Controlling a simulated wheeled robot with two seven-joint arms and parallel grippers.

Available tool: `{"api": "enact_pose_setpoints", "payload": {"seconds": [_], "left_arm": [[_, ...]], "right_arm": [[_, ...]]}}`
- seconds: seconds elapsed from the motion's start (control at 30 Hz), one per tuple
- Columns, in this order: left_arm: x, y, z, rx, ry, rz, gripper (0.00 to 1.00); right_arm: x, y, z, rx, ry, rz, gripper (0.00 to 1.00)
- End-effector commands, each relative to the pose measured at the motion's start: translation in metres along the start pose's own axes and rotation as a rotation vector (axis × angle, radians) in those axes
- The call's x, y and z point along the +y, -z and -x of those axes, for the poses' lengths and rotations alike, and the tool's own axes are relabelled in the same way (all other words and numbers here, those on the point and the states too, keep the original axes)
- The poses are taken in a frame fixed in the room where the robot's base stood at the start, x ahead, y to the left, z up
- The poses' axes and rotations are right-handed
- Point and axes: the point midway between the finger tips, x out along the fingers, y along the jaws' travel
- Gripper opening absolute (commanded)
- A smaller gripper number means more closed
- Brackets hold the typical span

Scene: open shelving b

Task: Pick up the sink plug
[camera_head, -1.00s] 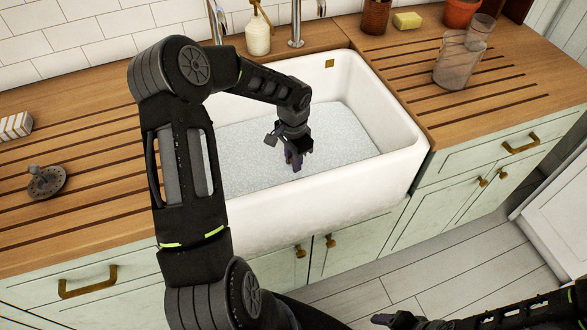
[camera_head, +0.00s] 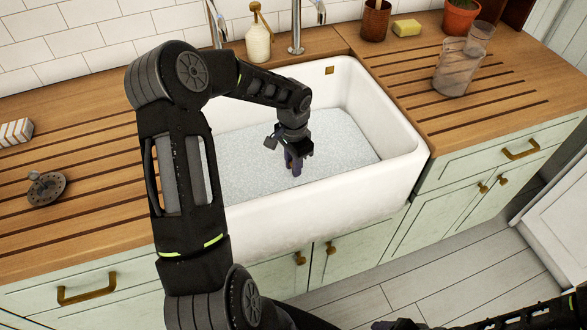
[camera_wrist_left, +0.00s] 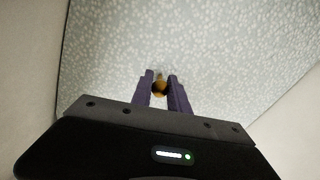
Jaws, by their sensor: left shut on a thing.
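My left gripper (camera_head: 293,165) reaches down into the white sink (camera_head: 340,205), over its pale speckled bottom. In the left wrist view its two dark purple fingers (camera_wrist_left: 160,84) are shut on a small brass-coloured thing (camera_wrist_left: 160,89), which I take to be the sink plug. Most of the plug is hidden by the fingers, and it does not show in the head view. I cannot tell whether it touches the sink bottom. My right gripper (camera_head: 392,325) is only partly in view at the bottom edge, away from the sink, and its jaws cannot be made out.
Sink walls surround the left gripper. A soap dispenser (camera_head: 258,39) and taps (camera_head: 297,30) stand behind. A round dark metal piece (camera_head: 46,188) lies on the left counter.

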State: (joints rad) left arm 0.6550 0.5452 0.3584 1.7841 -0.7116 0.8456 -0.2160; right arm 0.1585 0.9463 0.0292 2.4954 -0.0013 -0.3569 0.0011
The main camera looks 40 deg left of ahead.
Motion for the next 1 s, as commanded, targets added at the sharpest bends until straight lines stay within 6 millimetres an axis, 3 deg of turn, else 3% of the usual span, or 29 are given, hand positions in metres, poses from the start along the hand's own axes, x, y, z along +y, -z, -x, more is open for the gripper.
{"api": "enact_pose_setpoints", "payload": {"seconds": [0.43, 0.6, 1.0], "left_arm": [[-0.001, 0.000, 0.079, 0.002, 0.002, 0.001, 0.00], [0.000, 0.000, 0.087, 0.000, -0.001, -0.001, 0.00], [0.000, 0.000, 0.087, 0.000, -0.001, 0.000, 0.00]], "right_arm": [[0.002, 0.000, -0.004, 0.000, 0.000, 0.000, 0.68], [0.002, 0.000, -0.004, 0.000, 0.000, 0.000, 0.68], [0.002, 0.000, -0.004, 0.000, 0.000, 0.000, 0.68]]}}
